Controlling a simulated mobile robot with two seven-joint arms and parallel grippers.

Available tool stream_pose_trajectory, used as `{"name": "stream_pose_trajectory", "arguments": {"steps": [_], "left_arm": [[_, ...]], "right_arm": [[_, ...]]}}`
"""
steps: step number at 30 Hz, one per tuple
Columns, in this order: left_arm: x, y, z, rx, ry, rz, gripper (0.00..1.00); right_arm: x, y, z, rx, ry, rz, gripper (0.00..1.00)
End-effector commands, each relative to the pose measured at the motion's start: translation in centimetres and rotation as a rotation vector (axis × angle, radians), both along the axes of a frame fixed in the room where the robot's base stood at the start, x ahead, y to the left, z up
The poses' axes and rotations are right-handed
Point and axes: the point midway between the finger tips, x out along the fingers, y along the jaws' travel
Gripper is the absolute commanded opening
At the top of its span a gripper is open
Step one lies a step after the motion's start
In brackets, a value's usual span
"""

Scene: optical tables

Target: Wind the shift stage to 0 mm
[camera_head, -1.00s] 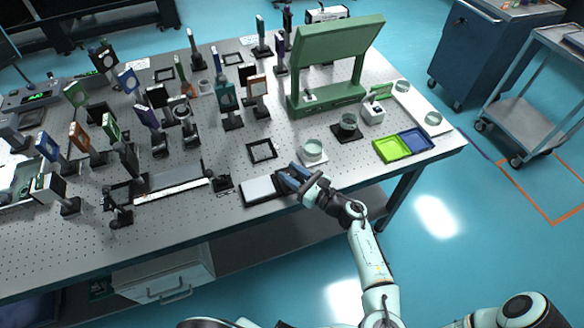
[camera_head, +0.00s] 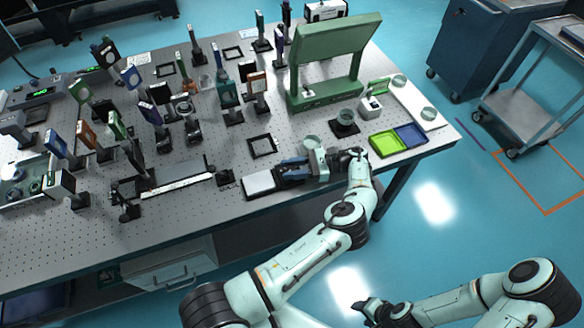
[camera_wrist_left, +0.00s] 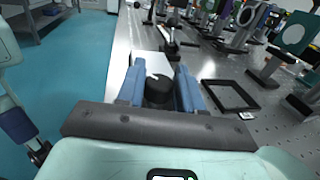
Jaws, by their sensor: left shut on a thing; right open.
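The shift stage appears to be a low black block with a white top plate (camera_head: 259,182) at the table's front edge. It also shows in the left wrist view (camera_wrist_left: 146,62), beyond a round black knob (camera_wrist_left: 158,90). My left gripper (camera_head: 288,168) lies low at the stage's right end. In the left wrist view its blue fingers (camera_wrist_left: 160,84) stand on both sides of the knob, shut on it. No scale reading can be made out. My right gripper (camera_head: 372,311) is dark, open and empty, low in the head view, away from the table.
A black square frame (camera_head: 262,146) lies behind the stage. A green tray (camera_head: 390,145) and a blue tray (camera_head: 412,135) sit to the right. A long rail (camera_head: 165,190) lies to the left. Mounted optics crowd the table behind.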

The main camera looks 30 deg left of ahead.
Motion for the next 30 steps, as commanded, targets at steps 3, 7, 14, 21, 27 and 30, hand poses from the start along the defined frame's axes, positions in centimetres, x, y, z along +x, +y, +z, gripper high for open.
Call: {"name": "stream_pose_trajectory", "arguments": {"steps": [3, 7, 14, 21, 27, 30], "left_arm": [[-0.04, 0.25, -0.1, 0.004, 0.002, 0.05, 0.06], [-0.06, 0.23, -0.12, 0.002, 0.002, 0.085, 0.06], [-0.13, 0.2, -0.17, -0.001, 0.003, 0.11, 0.06], [-0.18, 0.19, -0.23, -0.002, 0.005, 0.111, 0.06], [-0.18, 0.15, -0.24, -0.002, 0.005, 0.11, 0.55], [-0.15, 0.11, -0.19, -0.002, 0.004, 0.109, 0.55]], "right_arm": [[-0.02, 0.0, -0.01, 0.0, 0.0, 0.0, 0.57], [-0.02, 0.0, -0.02, 0.0, 0.0, 0.0, 0.57], [-0.03, 0.01, -0.02, 0.0, 0.0, 0.0, 0.57], [-0.04, 0.0, -0.03, 0.0, 0.0, 0.0, 0.57], [-0.05, 0.0, -0.04, 0.0, 0.0, 0.0, 0.57], [-0.04, 0.0, -0.03, 0.0, 0.0, 0.0, 0.57]]}}
